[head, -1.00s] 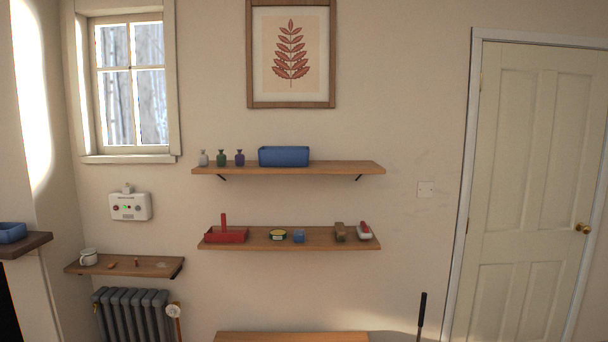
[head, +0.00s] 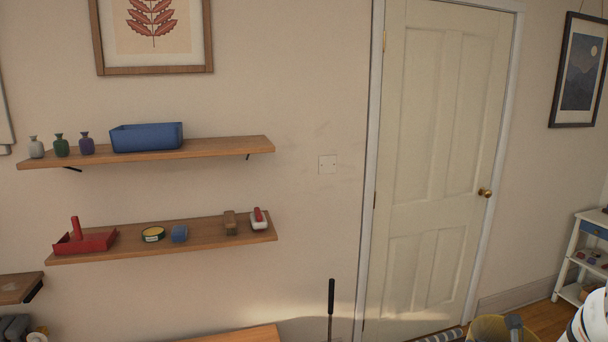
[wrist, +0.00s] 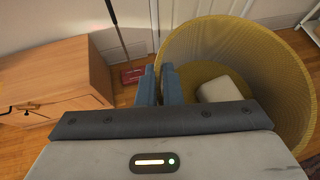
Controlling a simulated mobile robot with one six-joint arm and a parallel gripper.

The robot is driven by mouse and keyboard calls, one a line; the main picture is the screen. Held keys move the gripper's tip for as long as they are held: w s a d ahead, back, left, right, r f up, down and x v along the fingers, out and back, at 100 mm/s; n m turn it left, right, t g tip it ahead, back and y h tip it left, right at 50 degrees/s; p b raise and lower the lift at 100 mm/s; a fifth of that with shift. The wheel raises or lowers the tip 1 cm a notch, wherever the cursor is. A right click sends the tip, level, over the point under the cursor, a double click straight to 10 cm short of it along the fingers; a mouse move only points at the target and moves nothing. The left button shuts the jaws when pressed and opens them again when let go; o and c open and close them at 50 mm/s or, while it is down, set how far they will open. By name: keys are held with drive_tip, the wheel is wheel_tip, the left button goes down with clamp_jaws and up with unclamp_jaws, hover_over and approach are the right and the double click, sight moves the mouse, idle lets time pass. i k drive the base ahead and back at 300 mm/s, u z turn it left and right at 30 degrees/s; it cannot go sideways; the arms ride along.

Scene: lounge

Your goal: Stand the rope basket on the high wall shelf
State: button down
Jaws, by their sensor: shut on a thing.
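The rope basket is a round yellow woven basket; its rim and part of its inside show in the wrist view (wrist: 285,70), and its top shows at the bottom edge of the head view (head: 487,328). My gripper (wrist: 160,72) is shut on the basket's near-left rim, one finger on each side of the wall. A pale block (wrist: 220,89) lies inside the basket. The high wall shelf (head: 225,147) is the upper wooden board at left in the head view. The basket's underside is hidden.
A blue bin (head: 147,138) and three small bottles (head: 60,146) stand on the high shelf; its right end is bare. A lower shelf (head: 195,233) holds several small items. A wooden cabinet (wrist: 60,85) stands left of the basket. A closed door (head: 430,170) is at centre right.

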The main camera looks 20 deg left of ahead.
sight(233, 142)
drive_tip(key=z, duration=0.05)
drive_tip(key=i, duration=1.2)
drive_tip(key=u, duration=1.55)
drive_tip(key=k, duration=0.35)
drive_tip(key=u, duration=0.2)
drive_tip(key=i, duration=0.35)
drive_tip(key=z, duration=0.2)
